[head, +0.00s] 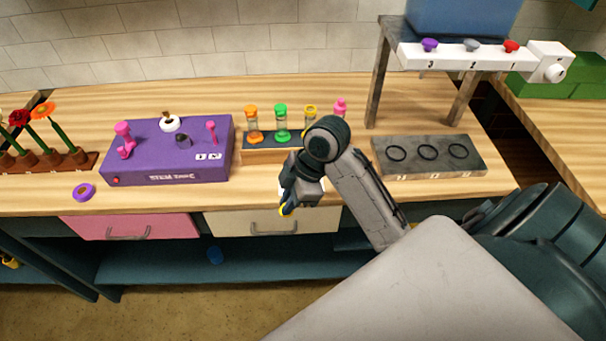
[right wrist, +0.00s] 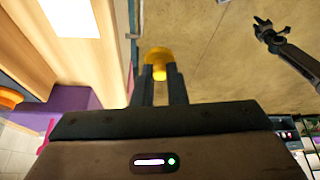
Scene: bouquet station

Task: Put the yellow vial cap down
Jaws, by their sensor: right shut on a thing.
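My right gripper (head: 288,205) hangs over the front edge of the counter, in front of the vial rack. It is shut on the yellow vial cap (right wrist: 157,60), which sits between the fingertips in the right wrist view. In the head view only a sliver of the cap (head: 284,211) shows. The rack (head: 262,156) holds vials with orange (head: 250,111), green (head: 281,109), yellow (head: 310,109) and pink (head: 340,105) tops. My arm partly hides the rack's right end. A gripper, seemingly my left (right wrist: 268,28), shows small in the right wrist view; its jaw state is unclear.
A purple station box (head: 215,160) stands left of the rack, with a purple ring (head: 83,192) on the counter before it. A dark plate with ring marks (head: 440,170) lies at right. A white patch (right wrist: 68,25) lies on the counter. Drawers (head: 262,221) are below.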

